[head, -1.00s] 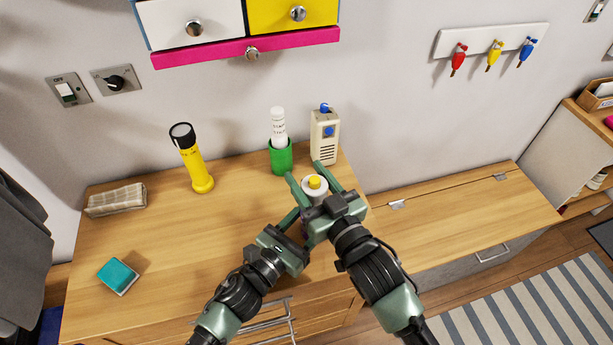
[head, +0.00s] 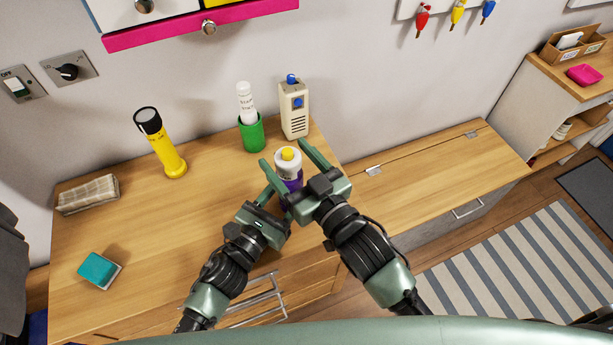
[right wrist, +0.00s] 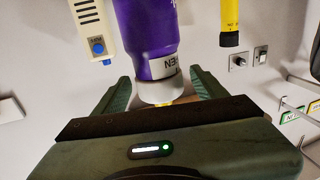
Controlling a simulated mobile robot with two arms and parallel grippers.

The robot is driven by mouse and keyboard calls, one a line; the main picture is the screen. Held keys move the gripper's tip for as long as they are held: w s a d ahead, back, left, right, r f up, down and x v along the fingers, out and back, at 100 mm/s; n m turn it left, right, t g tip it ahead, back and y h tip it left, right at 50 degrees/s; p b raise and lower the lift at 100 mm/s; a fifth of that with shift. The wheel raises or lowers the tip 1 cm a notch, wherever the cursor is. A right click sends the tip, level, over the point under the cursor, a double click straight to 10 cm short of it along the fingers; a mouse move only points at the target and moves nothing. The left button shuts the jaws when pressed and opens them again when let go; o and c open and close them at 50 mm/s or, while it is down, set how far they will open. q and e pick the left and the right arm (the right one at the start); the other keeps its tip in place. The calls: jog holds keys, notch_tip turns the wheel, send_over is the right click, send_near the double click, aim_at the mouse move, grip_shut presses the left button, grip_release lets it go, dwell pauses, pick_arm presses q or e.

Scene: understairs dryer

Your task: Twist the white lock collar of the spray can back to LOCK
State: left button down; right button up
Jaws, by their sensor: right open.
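The spray can (head: 290,183) stands upright on the wooden counter, with a purple body, a white collar (head: 288,163) and a yellow top (head: 288,154). In the right wrist view the can (right wrist: 147,35) appears upside down, its white collar (right wrist: 160,90) between the fingers. My right gripper (head: 283,153) is open, one finger on each side of the can's top. In the right wrist view, gaps show between collar and fingers. My left gripper (head: 262,222) is low beside the can; its fingertips are hidden, so its grip cannot be told. The collar's lock marking is not readable.
Behind the can stand a green cup (head: 251,134) with a white tube and a beige device (head: 294,112). The counter's middle left is clear.

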jog(key=v, duration=0.9)
jog(key=shift+s, duration=0.15)
jog(key=shift+d, duration=0.1)
pick_arm(q)
jog(key=c, duration=0.5)
grip_release()
